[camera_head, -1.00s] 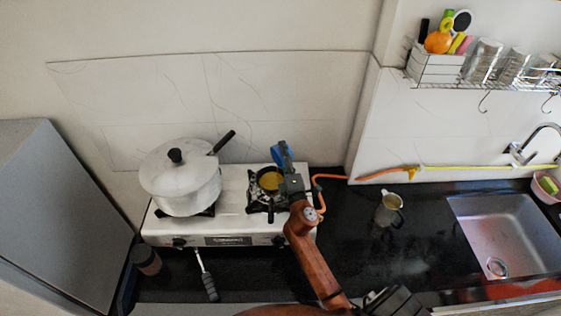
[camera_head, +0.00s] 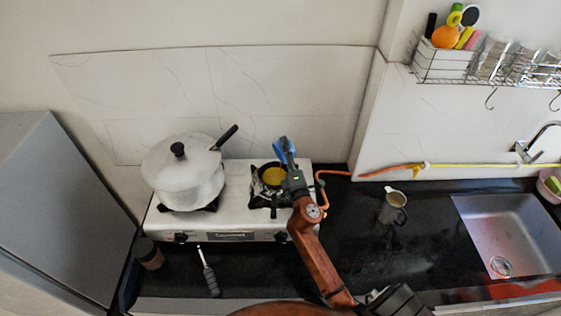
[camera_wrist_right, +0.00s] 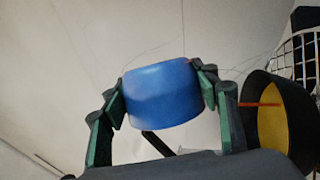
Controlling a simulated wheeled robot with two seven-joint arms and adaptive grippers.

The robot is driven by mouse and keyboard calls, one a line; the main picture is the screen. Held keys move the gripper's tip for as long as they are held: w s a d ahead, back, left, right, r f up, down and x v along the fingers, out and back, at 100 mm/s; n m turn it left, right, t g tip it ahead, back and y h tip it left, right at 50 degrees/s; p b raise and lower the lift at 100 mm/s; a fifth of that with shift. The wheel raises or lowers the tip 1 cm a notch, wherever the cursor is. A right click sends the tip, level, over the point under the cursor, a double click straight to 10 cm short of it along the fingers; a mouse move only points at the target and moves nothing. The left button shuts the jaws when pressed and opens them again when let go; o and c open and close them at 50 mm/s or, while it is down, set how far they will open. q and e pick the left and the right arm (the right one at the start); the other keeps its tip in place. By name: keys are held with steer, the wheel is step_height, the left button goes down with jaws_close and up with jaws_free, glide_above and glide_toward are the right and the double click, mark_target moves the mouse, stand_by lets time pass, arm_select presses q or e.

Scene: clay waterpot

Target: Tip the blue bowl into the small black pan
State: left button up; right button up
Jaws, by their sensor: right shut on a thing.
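The blue bowl (camera_head: 284,147) is held up over the back right of the stove, just behind and right of the small black pan (camera_head: 259,182). My right gripper (camera_head: 289,165) is shut on it. In the right wrist view the bowl (camera_wrist_right: 162,93) sits between the two fingers (camera_wrist_right: 163,92), turned on its side. Its inside is hidden. The pan stands on the right burner with yellow contents (camera_head: 273,176); its dark rim (camera_wrist_right: 262,82) and yellow inside also show at the right of the wrist view. My left gripper is out of view.
A large lidded pot (camera_head: 184,178) stands on the left burner, its dark handle pointing right. An orange hose (camera_head: 336,173) runs behind. A metal jug (camera_head: 392,207) stands on the black counter, left of the sink (camera_head: 505,235). A wire rack (camera_head: 480,68) hangs upper right.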

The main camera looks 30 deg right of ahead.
steer(key=shift+a+n+t+b, duration=0.2)
steer(key=shift+n+t+b, duration=0.1)
steer(key=shift+n+b, duration=0.25)
steer(key=shift+n, duration=0.25)
steer(key=shift+a+r, duration=0.1)
steer(key=shift+r, duration=0.1)
stand_by(0.6)
